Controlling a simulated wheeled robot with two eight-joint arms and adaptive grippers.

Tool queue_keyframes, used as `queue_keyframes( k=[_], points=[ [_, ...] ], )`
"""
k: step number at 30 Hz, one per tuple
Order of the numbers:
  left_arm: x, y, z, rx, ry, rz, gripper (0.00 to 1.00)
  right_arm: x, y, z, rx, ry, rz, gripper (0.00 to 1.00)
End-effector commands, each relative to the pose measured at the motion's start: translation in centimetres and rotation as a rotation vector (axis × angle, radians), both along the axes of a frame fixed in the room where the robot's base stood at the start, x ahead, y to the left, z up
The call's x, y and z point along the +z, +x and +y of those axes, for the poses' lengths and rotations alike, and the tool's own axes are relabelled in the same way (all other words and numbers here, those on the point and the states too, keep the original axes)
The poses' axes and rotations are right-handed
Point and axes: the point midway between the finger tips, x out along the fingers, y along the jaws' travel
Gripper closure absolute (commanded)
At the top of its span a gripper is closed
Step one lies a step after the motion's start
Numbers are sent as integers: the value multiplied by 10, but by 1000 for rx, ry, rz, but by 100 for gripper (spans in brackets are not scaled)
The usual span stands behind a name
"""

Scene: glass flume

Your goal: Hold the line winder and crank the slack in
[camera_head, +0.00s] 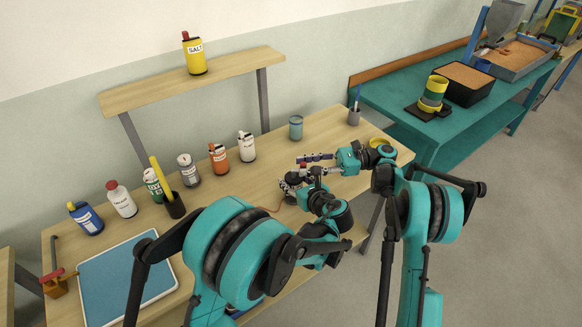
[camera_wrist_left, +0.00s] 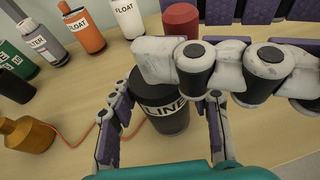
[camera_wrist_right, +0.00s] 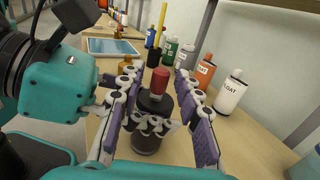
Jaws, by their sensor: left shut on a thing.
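The line winder is a black drum labelled LINE (camera_wrist_left: 165,112) with a red crank knob (camera_wrist_left: 181,18) on top. It stands on the wooden bench; in the right wrist view its drum (camera_wrist_right: 147,144) is partly hidden by fingers. My left gripper (camera_wrist_left: 165,122) is shut on the drum, one finger on each side. My right gripper (camera_wrist_right: 158,88) is open, with its two fingers on either side of the red knob (camera_wrist_right: 160,80), apparently with gaps. A thin orange line (camera_wrist_left: 75,143) runs from the winder to an orange-brown weight (camera_wrist_left: 32,133) on the bench.
Several labelled bottles, among them an orange one (camera_head: 218,158) and a white one (camera_head: 246,146), stand along the back of the bench (camera_head: 262,178). A blue tray (camera_head: 128,280) lies at the left. A raised shelf (camera_head: 235,68) holds a yellow bottle (camera_head: 194,55).

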Motion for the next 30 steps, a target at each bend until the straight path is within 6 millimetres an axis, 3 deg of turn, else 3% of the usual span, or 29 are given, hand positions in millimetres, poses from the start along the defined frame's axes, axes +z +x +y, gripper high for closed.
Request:
queue_keyframes(
  k=[3, 9, 20, 24, 30],
  points=[
    [0, 0, 0, 1, 0, 1, 85, 0, -4, 22, 2, 0, 0, 66],
    [0, 0, 0, 1, 0, 0, 85, 0, -7, 44, -1, 0, 0, 66],
    [0, 0, 0, 1, 0, 0, 85, 0, -8, 49, -2, 0, 0, 66],
    [0, 0, 0, 1, 0, 0, 85, 0, -8, 49, -2, 0, 0, 100],
    [0, 0, 0, 1, 0, 0, 85, 0, -8, 49, -2, 0, 0, 100]
  ],
)
